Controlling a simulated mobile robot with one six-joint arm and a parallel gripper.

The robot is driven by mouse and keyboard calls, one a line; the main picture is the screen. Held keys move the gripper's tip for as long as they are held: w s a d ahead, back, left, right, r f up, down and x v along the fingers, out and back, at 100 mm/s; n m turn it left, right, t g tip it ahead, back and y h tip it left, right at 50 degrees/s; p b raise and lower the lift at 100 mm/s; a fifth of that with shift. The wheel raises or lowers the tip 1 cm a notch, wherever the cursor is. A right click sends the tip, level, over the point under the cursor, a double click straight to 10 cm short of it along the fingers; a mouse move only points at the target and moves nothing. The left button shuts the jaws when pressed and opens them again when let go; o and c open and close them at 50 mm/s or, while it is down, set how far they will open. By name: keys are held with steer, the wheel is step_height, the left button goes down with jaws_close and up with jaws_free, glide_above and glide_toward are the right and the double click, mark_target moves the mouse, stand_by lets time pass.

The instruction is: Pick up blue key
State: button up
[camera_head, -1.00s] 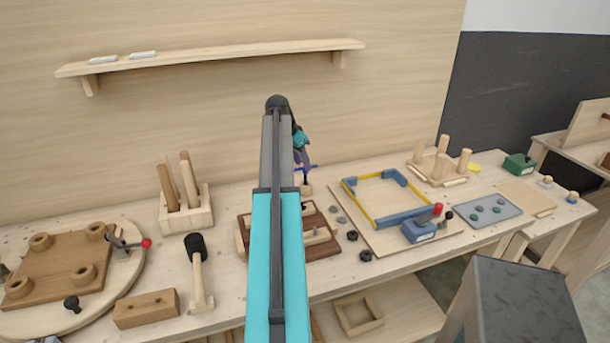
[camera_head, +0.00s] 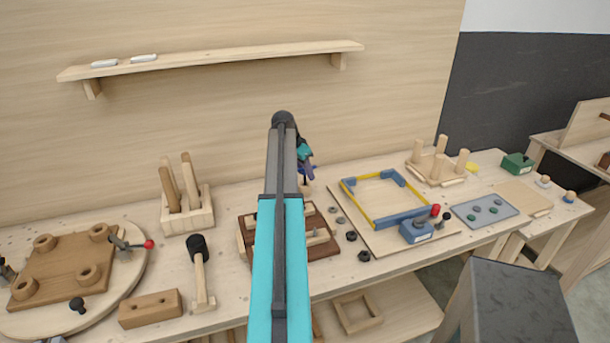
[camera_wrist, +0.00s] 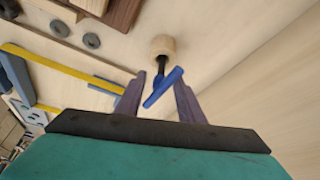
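The blue key (camera_wrist: 164,88) has a flat blue handle on a dark stem, standing in a small round wooden holder (camera_wrist: 163,45). In the wrist view my gripper (camera_wrist: 160,80) has its two purple fingers apart, one on each side of the key's handle. The handle lies slanted between the fingertips, and no firm grip on it shows. In the head view my gripper (camera_head: 308,168) is low at the back of the bench, and my arm and gripper largely hide the key.
A yellow-and-blue frame (camera_head: 347,190) on a board is right of the key. A brown wooden tray (camera_head: 322,250) stands in front, partly behind my arm. A block with upright pegs (camera_head: 188,217) is to the left. The back wall is close behind the key.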

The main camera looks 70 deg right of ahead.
stand_by(0.4)
jaws_close()
steer(key=shift+r+b, duration=1.55)
steer(key=shift+r, duration=3.45)
